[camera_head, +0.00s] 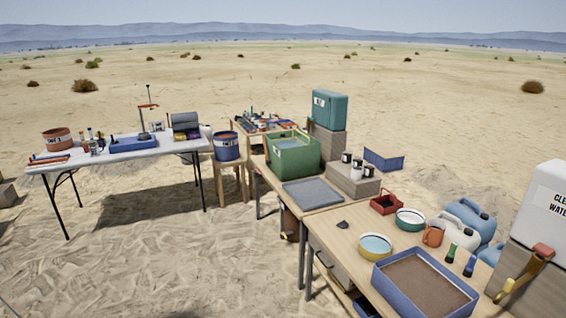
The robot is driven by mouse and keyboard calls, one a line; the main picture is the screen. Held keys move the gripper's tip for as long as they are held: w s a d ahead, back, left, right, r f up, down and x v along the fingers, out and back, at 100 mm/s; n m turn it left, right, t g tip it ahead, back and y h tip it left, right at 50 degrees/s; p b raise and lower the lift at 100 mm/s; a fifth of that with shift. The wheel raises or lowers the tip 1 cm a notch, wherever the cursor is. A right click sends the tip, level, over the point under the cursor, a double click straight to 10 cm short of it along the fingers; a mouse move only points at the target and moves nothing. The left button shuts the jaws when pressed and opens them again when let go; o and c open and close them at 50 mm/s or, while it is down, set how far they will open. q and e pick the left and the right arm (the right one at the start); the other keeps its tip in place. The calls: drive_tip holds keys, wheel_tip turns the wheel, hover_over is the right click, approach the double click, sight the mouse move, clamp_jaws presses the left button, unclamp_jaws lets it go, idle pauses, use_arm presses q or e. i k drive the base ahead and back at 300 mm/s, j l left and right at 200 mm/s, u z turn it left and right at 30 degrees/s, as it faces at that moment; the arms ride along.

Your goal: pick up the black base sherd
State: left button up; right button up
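A small dark, nearly black piece that looks like the black base sherd (342,225) lies flat on the near wooden table (325,235). It sits toward the table's far left part, left of a bowl of water, with bare wood around it. Its exact shape is too small to tell. Neither of my grippers shows in the head view.
Near the sherd stand a yellowish bowl of water (375,246), a teal-rimmed bowl (410,219), a red caddy (386,204) and an orange mug (433,235). A blue-framed tray (396,287) fills the table's front. A grey mat (313,193) lies beyond. Sand on the left is open.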

sight(344, 225)
drive_tip(key=i+u, duration=0.45)
drive_tip(key=i, duration=1.15)
drive_tip(key=i+z, duration=0.35)
drive_tip(key=i+j+z, duration=0.1)
drive_tip(key=i+z, duration=0.25)
drive_tip(key=i, duration=0.2)
drive_tip(key=i+j+z, duration=0.2)
drive_tip(key=i+z, duration=0.45)
drive_tip(key=i+j+z, duration=0.25)
drive_tip(key=i+l, duration=0.05)
drive_tip(key=l, duration=0.05)
